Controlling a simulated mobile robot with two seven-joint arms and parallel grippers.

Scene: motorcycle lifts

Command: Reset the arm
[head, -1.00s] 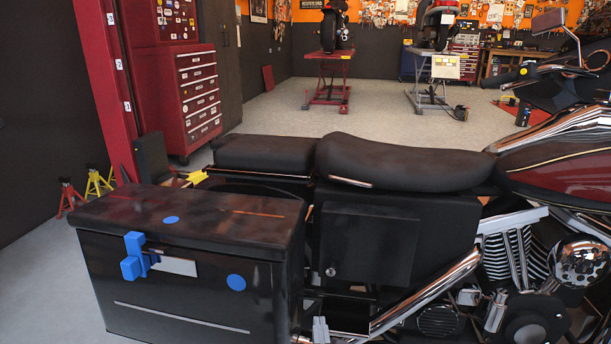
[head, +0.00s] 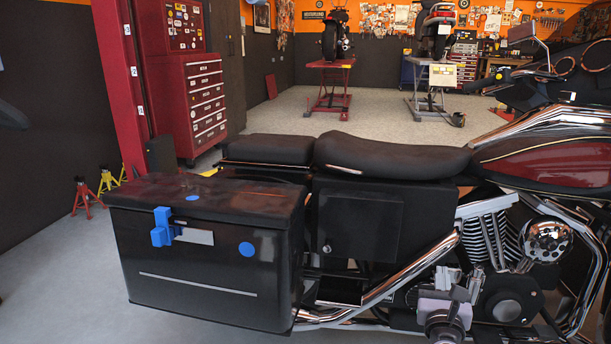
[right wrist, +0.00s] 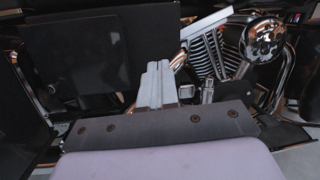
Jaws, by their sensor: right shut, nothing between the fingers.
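My right gripper (head: 459,293) is at the lower right of the head view, in front of the motorcycle's (head: 392,157) engine area. In the right wrist view its two grey fingers (right wrist: 156,84) are together, with nothing between them. They point toward the bike's side, beside the finned engine cylinder (right wrist: 208,52). My left gripper is not in view; only a dark shape shows at the left edge. The black side case (head: 200,292) has a closed lid (head: 215,196), a blue latch (head: 163,228) and blue round stickers.
The motorcycle fills the middle and right, with a chrome exhaust pipe (head: 385,289) low on its side. Red and yellow stands (head: 84,198) and a red tool cabinet (head: 200,103) are at the left. Open floor (head: 60,300) lies at the lower left.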

